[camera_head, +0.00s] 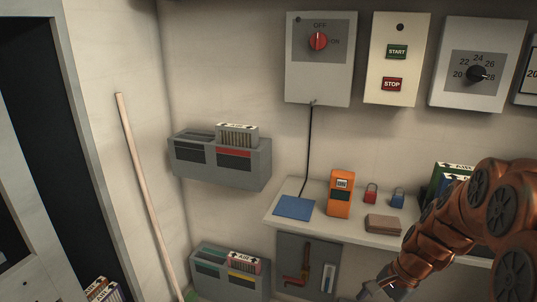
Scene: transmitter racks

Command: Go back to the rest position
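My copper-coloured arm (455,215) comes in from the right edge and bends down in front of the shelf. My gripper (380,289) is at the bottom edge, below the shelf front and right of the grey tool panel. It is small, dark and partly cut off by the frame, so I cannot tell whether its fingers are open or shut. I see no object clearly held in it.
A shelf (345,228) holds an orange device (341,193), red padlock (370,194), blue padlock (398,197), blue pad (294,207) and brown block (383,224). Wall boxes hang above; grey bins (222,173) hang left. A pole (145,190) leans by the dark cabinet.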

